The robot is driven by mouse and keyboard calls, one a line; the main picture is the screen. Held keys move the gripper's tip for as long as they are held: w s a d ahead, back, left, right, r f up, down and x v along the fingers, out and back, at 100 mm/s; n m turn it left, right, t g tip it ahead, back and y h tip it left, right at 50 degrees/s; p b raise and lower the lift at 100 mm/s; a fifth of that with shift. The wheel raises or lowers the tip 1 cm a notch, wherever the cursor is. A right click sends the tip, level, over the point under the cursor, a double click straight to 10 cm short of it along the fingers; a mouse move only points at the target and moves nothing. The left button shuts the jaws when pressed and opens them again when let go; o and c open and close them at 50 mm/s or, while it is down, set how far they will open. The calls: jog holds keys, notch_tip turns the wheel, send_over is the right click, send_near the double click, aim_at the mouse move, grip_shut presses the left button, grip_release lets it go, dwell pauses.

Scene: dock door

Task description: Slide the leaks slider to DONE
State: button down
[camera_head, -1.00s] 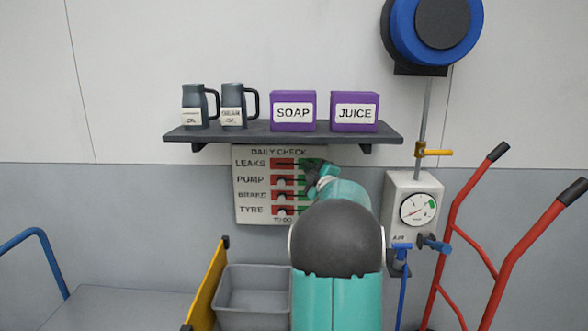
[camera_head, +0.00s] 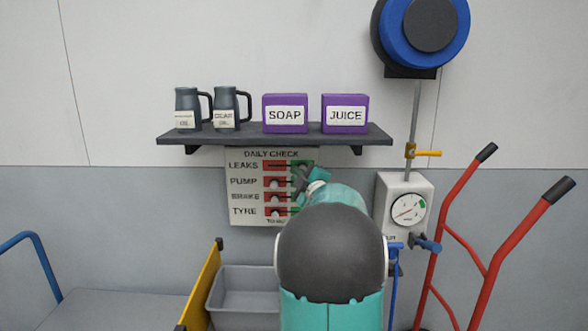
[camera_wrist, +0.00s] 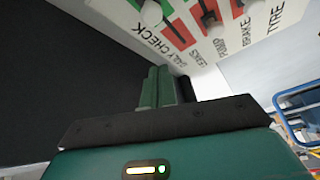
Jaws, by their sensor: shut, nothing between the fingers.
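The daily check board (camera_head: 236,216) hangs on the wall under the shelf, with red at left and green at right of each row. In the head view the leaks row (camera_head: 276,166) shows its red part with no knob on it; my gripper hides part of the green side. In the wrist view a pale round knob (camera_wrist: 151,13), apparently the leaks slider, stands at the green end of that row. My gripper (camera_head: 300,172) is in front of the board's right side. Its fingers (camera_wrist: 158,72) are shut and empty, apart from the knob in the wrist picture.
The pump (camera_head: 275,183), brake and tyre knobs sit on red. The dark shelf (camera_head: 280,139), bearing mugs and purple boxes, overhangs the board closely. An air gauge box (camera_head: 405,190) and red hand truck (camera_head: 436,240) stand right; a grey bin (camera_head: 247,291) is below.

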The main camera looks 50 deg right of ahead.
jog(key=shift+v, duration=2.25)
jog(key=shift+w+a+r, duration=0.1)
jog(key=w+a+f+m+g+y, duration=0.15)
jog(key=a+m+g, duration=0.55)
jog(key=a, duration=1.7)
jog(key=s+a+f+g+y, duration=0.2)
jog(key=s+a, duration=0.3)
jog(key=a, duration=0.3)
jog(key=s+a+f+m+g+y, duration=0.1)
jog(key=s+a+f+y, duration=0.1)
jog(key=s+a+f, duration=0.3)
jog(key=s+a+f+g+y, duration=0.2)
jog(key=s+a+f, duration=0.2)
jog(key=s+a, duration=0.3)
jog(key=a, duration=0.5)
jog(key=shift+a+f+g, duration=0.2)
jog(key=shift+a+g, duration=0.05)
jog(key=shift+g, duration=0.05)
jog(key=shift+d+m, duration=0.1)
jog(key=shift+m, duration=0.2)
